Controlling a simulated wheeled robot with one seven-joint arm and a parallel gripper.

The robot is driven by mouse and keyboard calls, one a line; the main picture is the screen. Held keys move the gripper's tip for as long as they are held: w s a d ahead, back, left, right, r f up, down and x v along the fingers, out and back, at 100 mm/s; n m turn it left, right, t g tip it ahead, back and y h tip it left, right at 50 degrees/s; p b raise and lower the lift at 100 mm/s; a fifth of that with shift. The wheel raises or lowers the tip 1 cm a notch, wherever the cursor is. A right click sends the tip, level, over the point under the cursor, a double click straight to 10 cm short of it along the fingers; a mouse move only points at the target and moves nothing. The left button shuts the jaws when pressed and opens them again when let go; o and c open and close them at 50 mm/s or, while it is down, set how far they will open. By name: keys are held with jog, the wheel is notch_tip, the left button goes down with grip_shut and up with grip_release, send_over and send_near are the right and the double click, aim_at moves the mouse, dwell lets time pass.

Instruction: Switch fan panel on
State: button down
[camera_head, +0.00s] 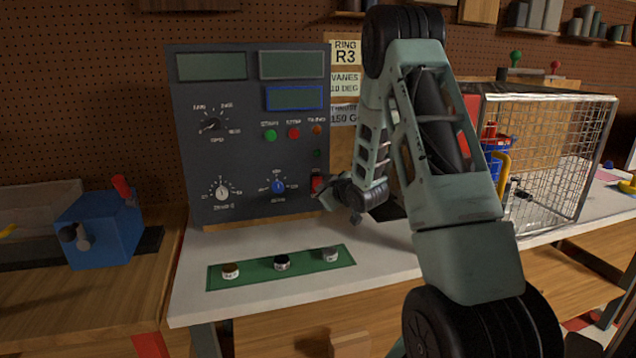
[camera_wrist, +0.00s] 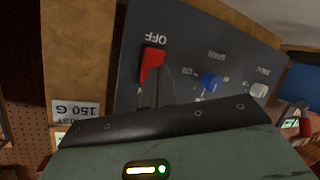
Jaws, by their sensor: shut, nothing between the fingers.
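The dark grey fan panel (camera_head: 240,160) stands upright on the white bench, with blank displays at its top. Its red switch (camera_head: 317,183) is at the panel's lower right. In the wrist view the red switch (camera_wrist: 152,63) shows close up and upside down, with the word OFF beside it. My gripper (camera_head: 329,196) is shut and empty, right at the switch in the head view. Whether it touches the switch I cannot tell. In the wrist view the dark fingers (camera_wrist: 167,88) show just beside the switch, partly hidden by the gripper body.
A white knob (camera_head: 222,190) and a blue knob (camera_head: 278,187) sit left of the switch. A green strip (camera_head: 255,270) with small round pieces lies in front. A wire cage (camera_head: 560,150) stands right of my arm. A blue vise (camera_head: 100,230) is at the left.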

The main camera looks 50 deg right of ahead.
jog(key=shift+w, duration=0.1)
jog(key=shift+w+d+r, duration=0.15)
jog(key=shift+w+d, duration=0.05)
jog(key=shift+w, duration=0.05)
dwell(0.3)
jog(key=shift+w+d+r, duration=0.2)
jog(key=shift+w+d, duration=0.05)
jog(key=shift+w, duration=0.1)
dwell(0.8)
jog(key=shift+s+a+f+b, duration=0.35)
jog(key=shift+s+a+b, duration=0.15)
jog(key=shift+s, duration=0.2)
jog(key=s+b, duration=0.1)
jog(key=s+a+f+b, duration=0.2)
jog(key=s, duration=0.1)
jog(key=shift+a, duration=0.1)
dwell(0.5)
